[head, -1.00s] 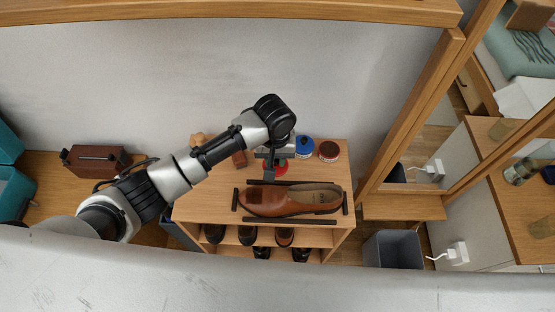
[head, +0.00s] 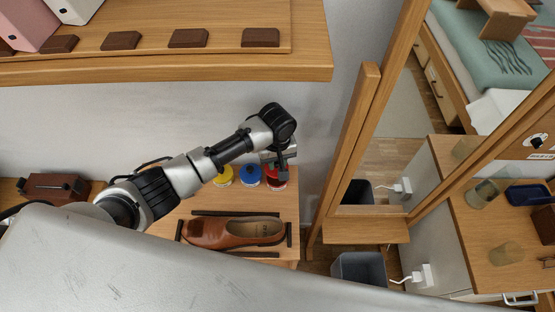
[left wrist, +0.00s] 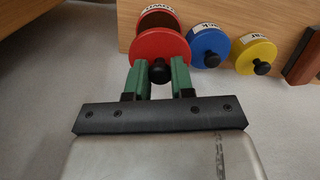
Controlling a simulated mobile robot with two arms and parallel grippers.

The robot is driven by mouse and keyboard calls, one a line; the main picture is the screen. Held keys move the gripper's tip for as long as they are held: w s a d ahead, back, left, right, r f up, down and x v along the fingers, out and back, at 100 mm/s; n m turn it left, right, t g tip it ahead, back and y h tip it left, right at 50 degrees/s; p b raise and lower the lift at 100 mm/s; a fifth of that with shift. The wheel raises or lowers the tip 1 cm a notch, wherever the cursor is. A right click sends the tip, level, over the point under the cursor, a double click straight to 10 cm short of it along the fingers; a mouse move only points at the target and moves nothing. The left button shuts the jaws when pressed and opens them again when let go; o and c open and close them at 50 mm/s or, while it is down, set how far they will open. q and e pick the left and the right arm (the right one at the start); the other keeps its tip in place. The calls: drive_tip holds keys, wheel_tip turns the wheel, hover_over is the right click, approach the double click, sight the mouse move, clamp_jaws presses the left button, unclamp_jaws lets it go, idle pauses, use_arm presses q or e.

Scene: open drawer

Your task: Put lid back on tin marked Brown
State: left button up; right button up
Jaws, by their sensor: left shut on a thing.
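My left gripper (head: 281,166) is shut on the black knob of a red lid (left wrist: 160,45); in the left wrist view the green fingers (left wrist: 160,76) flank the knob. Just beyond the lid is an open red tin (left wrist: 158,19) with a brown inside and a partly hidden label that seems to read Brown. The lid overlaps the tin's near side in that view; I cannot tell if they touch. In the head view the lid (head: 276,182) and arm mostly hide this tin, at the right end of the row. My right gripper is not in view.
A blue-lidded tin (head: 249,175) stands close to the left of the red one, then a yellow-lidded tin (head: 222,176). A brown shoe (head: 235,232) lies in front between dark strips. A wooden shelf (head: 200,68) overhangs behind; a mirror frame (head: 372,110) stands to the right.

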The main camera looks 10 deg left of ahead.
use_arm(q)
wheel_tip(320, 180, down, 3)
drive_tip(key=b, duration=0.3)
drive_tip(key=shift+f+b, duration=0.5)
drive_tip(key=shift+f, duration=0.6)
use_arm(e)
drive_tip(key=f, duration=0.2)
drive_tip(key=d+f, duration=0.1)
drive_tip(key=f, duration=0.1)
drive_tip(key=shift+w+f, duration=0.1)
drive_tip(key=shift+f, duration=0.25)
use_arm(q)
drive_tip(key=shift+r+p, duration=0.1)
drive_tip(key=shift+p, duration=0.4)
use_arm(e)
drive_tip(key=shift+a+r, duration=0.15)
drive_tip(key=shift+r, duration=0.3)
use_arm(q)
drive_tip(key=shift+p, duration=0.5)
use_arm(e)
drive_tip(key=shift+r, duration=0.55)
use_arm(q)
drive_tip(key=shift+f+p, duration=0.25)
drive_tip(key=shift+p, duration=0.5)
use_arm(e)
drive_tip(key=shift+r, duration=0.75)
use_arm(q)
drive_tip(key=o, duration=1.5)
drive_tip(key=shift+c, duration=0.2)
